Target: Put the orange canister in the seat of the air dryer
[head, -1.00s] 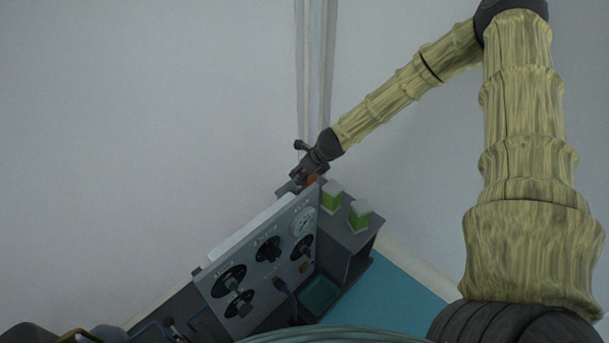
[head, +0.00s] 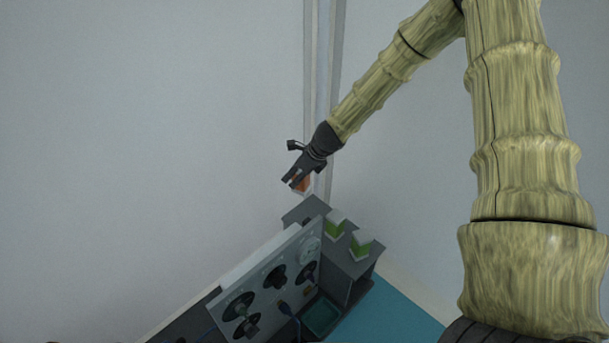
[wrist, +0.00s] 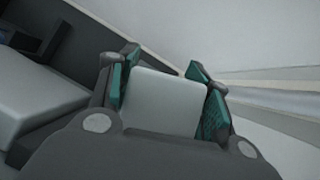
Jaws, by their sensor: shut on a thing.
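My gripper (head: 296,181) is shut on the orange canister (head: 304,186). In the head view it holds the canister in the air, above the far end of the dark grey shelf unit. In the wrist view my gripper's teal-padded fingers (wrist: 168,92) press on both sides of the canister's pale grey-white top (wrist: 163,100); its orange part is hidden there. Two green canisters with pale tops, a left one (head: 334,229) and a right one (head: 360,246), stand on the unit's top. I cannot tell which part is the air dryer's seat.
A grey panel (head: 262,267) with black knobs and a gauge (head: 309,249) faces left of the shelf unit (head: 352,267). A teal tray (head: 320,316) sits low inside. A blue surface (head: 398,303) lies to the right. The wall behind is bare.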

